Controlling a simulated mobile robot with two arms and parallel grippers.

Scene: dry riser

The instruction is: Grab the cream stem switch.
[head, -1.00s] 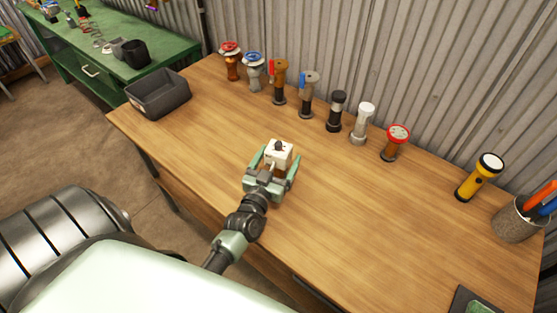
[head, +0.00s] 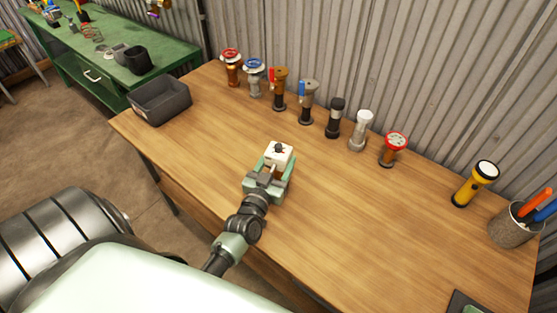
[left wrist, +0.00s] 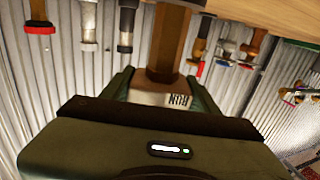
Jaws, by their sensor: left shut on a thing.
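The cream switch (head: 279,154) is a small cream box with a dark knob and a small red mark on top. It stands near the middle of the wooden table. My left gripper (head: 276,166) is shut on it, one finger on each side. In the left wrist view, which looks upside down, the cream block (left wrist: 150,97) with dark lettering is between my fingers (left wrist: 160,95). A brown faceted stem (left wrist: 168,45) appears to join it to the table. The dark knob is hidden there. My right gripper is not in view.
On the wooden table (head: 360,230), a row of upright fittings (head: 306,103) and a yellow torch (head: 477,184) stand near the corrugated wall. A pen cup (head: 513,225) is at right, a grey bin (head: 160,98) at left. Table to the switch's right is clear.

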